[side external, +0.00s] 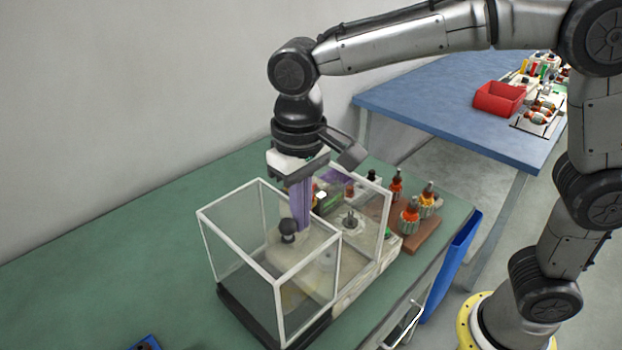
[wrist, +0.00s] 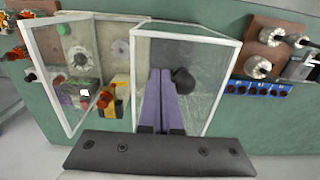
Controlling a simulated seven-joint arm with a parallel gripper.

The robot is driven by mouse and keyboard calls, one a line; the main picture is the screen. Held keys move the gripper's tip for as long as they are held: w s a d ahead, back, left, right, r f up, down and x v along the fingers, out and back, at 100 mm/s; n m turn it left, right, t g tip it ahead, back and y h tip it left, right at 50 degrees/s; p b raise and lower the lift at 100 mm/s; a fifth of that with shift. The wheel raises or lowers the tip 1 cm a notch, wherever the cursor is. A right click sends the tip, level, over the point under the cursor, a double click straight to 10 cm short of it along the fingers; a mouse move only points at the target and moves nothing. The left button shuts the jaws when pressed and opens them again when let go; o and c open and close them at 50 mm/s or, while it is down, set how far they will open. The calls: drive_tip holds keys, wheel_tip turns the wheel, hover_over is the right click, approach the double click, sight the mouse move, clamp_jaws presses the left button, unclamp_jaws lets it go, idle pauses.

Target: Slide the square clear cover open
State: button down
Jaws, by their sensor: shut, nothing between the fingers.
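The square clear cover (side external: 340,272) is a white-framed transparent box at the near left of the machine on the green table. It also shows in the middle of the wrist view (wrist: 213,88). A round black knob (side external: 287,227) sits on the cover and appears in the wrist view (wrist: 184,80). My gripper (side external: 304,229) points down with purple fingers, shut and empty. In the wrist view its fingertips (wrist: 160,71) are right beside the knob, on its left; I cannot tell whether they touch it or the cover.
A second white-framed clear panel (wrist: 65,75) stands tilted at left in the wrist view, over the machine's coloured parts. A brown board (side external: 421,235) with armatures lies beyond the machine. A blue table (side external: 430,100) holds a red bin (side external: 498,99). The green table's left side is mostly free.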

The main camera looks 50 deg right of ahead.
drive_tip(key=shift+d+r, duration=0.2)
drive_tip(key=shift+r, duration=1.5)
drive_tip(key=r, duration=0.2)
drive_tip(key=d+r, duration=0.1)
drive_tip(key=r, duration=0.1)
drive_tip(key=shift+d, duration=0.1)
drive_tip(key=s+d+r+m+t, duration=0.1)
drive_tip(key=s+d+r, duration=0.1)
drive_tip(key=s+d, duration=0.3)
drive_tip(key=s+d+r+m+t, duration=0.1)
drive_tip(key=s+d+r, duration=0.1)
drive_tip(key=d, duration=0.5)
drive_tip(key=s+d+f+n+t, duration=0.2)
drive_tip(key=s+d+f, duration=0.3)
drive_tip(key=s+f, duration=0.4)
drive_tip(key=shift+f+t, duration=0.8)
drive_tip(key=shift+f, duration=0.05)
